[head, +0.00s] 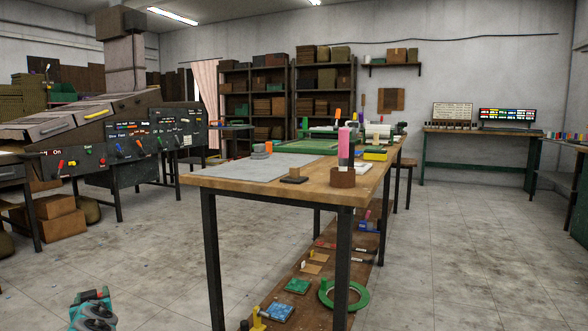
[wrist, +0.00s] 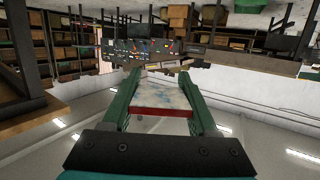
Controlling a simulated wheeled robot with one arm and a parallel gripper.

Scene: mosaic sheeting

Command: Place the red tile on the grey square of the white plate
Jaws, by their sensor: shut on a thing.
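My gripper (wrist: 162,75) is shut on a flat tile (wrist: 160,96) in the wrist view, with one green finger on each side. The tile's near edge is red and its broad face is pale and mottled with blue-grey; I take it to be the red tile. In the head view a pale flat thing (head: 364,168) lies on the table behind the pink bottle, partly hidden; it may be the white plate. I cannot make out a grey square on it. The gripper is well away from the table.
The floor (head: 440,240) right of the table is clear.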

